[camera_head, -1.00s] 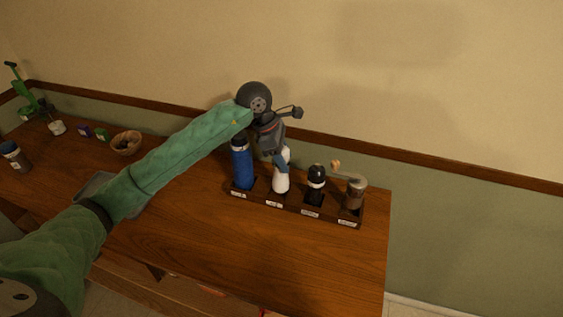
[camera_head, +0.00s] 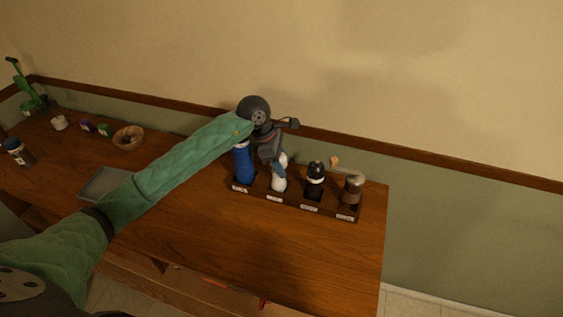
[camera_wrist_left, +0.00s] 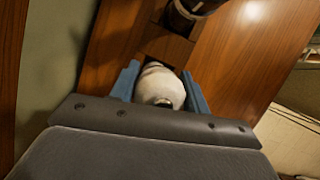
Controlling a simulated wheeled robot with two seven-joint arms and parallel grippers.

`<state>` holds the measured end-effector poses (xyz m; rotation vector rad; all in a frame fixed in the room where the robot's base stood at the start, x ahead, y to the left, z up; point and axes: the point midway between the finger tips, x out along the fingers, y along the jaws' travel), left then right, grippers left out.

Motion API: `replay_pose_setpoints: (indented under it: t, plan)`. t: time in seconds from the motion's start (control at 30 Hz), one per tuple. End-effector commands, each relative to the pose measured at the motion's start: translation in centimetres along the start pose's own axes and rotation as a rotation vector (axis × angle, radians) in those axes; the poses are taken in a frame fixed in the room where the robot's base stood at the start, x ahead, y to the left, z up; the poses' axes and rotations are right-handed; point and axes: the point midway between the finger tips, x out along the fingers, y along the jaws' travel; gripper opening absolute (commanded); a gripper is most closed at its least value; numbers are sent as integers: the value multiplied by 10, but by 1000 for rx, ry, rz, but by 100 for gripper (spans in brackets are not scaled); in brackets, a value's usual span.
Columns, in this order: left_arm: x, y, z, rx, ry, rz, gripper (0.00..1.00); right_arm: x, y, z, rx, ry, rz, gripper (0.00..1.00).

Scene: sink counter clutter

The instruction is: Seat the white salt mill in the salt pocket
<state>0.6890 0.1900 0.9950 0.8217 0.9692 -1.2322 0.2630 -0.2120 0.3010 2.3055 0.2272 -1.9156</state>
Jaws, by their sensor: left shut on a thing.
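The white salt mill (camera_head: 280,181) stands in the second place from the left of the dark wooden rack (camera_head: 296,203) in the head view. It looks roughly upright, with its base at the pocket; its lower end is partly hidden by the rack's front. My left gripper (camera_head: 281,166) is shut on the mill's upper part from above. In the left wrist view the mill's white top (camera_wrist_left: 160,86) sits between the two blue fingers, with a dark pocket opening just beyond it. How deep the mill sits cannot be told. My right gripper is not in view.
A blue mill (camera_head: 243,165) stands close left of my gripper. A grey tray (camera_head: 103,183) and wooden bowl (camera_head: 128,137) lie left. The front counter is clear.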

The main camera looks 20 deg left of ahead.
Motion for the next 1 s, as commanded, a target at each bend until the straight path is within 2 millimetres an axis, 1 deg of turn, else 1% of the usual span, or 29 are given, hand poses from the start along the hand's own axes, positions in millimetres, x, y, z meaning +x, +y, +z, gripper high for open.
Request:
replay_pose_setpoints:
  t: [0.27,0.3,0.37,0.4,0.9,1.0]
  plan:
    - [2,0,-1,0,0,1,2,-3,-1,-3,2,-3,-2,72]
    - [2,0,-1,0,0,0,52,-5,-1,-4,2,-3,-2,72]
    - [2,0,-1,0,0,0,64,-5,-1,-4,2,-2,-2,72]
    - [2,0,-1,0,0,0,68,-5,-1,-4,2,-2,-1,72]
    - [-1,0,1,0,0,0,68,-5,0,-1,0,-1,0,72]
    - [-4,0,0,0,0,1,68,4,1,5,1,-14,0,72]
